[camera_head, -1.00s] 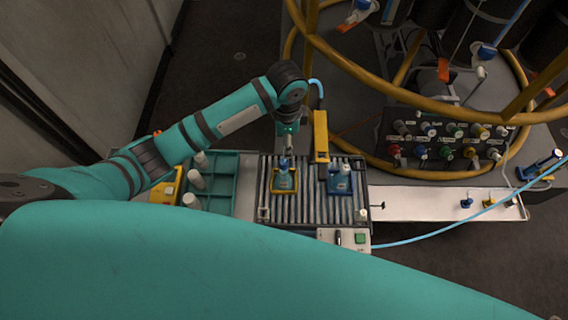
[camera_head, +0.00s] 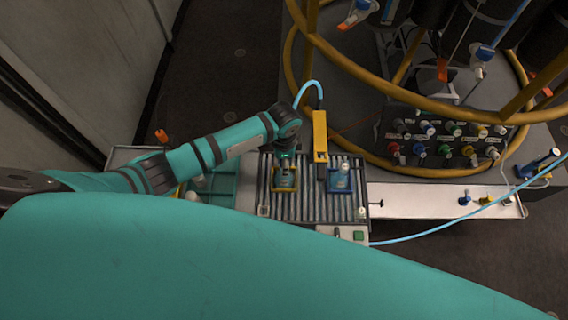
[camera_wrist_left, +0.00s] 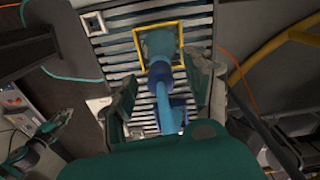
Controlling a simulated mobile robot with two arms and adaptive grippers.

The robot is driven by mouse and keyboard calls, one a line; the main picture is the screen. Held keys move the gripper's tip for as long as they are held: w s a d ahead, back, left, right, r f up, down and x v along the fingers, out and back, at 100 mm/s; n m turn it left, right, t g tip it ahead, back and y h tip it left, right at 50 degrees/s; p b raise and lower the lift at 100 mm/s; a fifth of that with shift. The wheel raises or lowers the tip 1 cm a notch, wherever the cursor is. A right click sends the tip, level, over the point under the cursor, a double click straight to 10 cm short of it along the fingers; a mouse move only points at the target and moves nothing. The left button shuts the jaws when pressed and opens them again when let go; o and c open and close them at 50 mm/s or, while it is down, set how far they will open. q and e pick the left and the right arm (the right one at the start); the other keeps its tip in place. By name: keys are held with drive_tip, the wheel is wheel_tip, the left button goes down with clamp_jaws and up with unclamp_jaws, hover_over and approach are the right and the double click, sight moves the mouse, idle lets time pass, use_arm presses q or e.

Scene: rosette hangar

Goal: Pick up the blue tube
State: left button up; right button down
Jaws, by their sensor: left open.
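In the left wrist view the blue tube (camera_wrist_left: 168,93) stands between the two fingers of my left gripper (camera_wrist_left: 160,100). Its lower end meets a teal base inside a yellow square frame (camera_wrist_left: 137,52). My left gripper is open, with a finger on each side of the tube; I cannot tell whether either touches it. In the head view the left gripper (camera_head: 286,160) is low over the yellow frame (camera_head: 274,181) on the slatted rack (camera_head: 311,208) and hides most of the tube.
A blue frame (camera_head: 340,190) with another bottle-like piece stands just right of the yellow one. A yellow upright post (camera_head: 320,135) is close behind. A teal tray (camera_head: 222,188) lies left. A panel of coloured knobs (camera_head: 440,145) and yellow hoops are at right.

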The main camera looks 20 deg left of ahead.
use_arm(q)
drive_tip(key=c, duration=1)
drive_tip(key=shift+r, duration=0.15)
wheel_tip(320, 180, up, 30)
drive_tip(key=p, duration=1)
drive_tip(key=shift+r, duration=0.2)
idle(1.4)
